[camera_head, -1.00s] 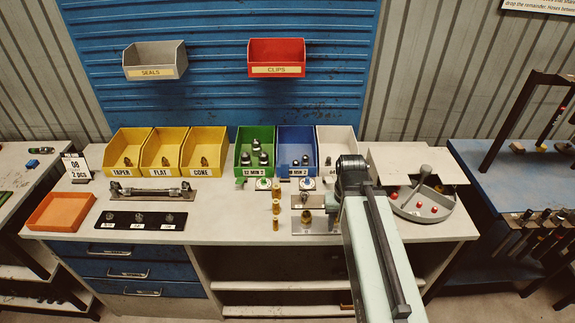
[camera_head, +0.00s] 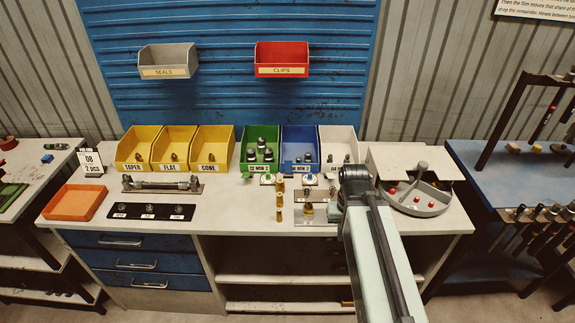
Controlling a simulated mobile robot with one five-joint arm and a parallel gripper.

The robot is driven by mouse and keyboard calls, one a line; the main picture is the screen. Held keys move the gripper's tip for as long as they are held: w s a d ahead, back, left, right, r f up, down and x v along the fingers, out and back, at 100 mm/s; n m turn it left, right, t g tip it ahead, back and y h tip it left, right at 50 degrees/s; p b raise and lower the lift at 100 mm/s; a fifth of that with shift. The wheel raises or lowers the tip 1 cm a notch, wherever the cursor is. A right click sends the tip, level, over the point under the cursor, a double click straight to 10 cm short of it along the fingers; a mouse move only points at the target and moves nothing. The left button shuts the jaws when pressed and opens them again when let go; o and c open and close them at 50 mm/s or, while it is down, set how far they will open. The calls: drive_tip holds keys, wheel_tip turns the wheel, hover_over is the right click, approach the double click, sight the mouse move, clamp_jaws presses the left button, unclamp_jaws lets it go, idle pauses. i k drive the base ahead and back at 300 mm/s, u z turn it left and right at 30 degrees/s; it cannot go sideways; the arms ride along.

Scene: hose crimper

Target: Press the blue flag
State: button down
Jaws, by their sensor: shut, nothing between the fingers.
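A small blue piece (camera_head: 288,165) shows at the front of the blue bin (camera_head: 300,142). It may be the blue flag, but it is too small to be sure. A small white stand with a blue top (camera_head: 309,179) is just in front of that bin. A similar stand with a green top (camera_head: 267,179) is to its left. My arm reaches up from the lower right, and its dark joint is over the bench, right of these stands. My gripper is not visible; the arm hides whatever is behind that joint.
Yellow bins (camera_head: 172,163), a green bin (camera_head: 243,160) and a white bin (camera_head: 338,140) line the bench back. Brass pieces (camera_head: 279,214) stand in front.

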sight(289, 163)
drive_tip(key=k, duration=0.35)
drive_tip(key=u, duration=0.5)
drive_tip(key=i, duration=0.85)
drive_tip(key=u, duration=0.85)
drive_tip(key=i, duration=0.45)
drive_tip(key=z, duration=0.1)
drive_tip(key=k, duration=0.9)
drive_tip(key=u, duration=0.2)
drive_tip(key=i, duration=0.95)
drive_tip(key=z, duration=0.1)
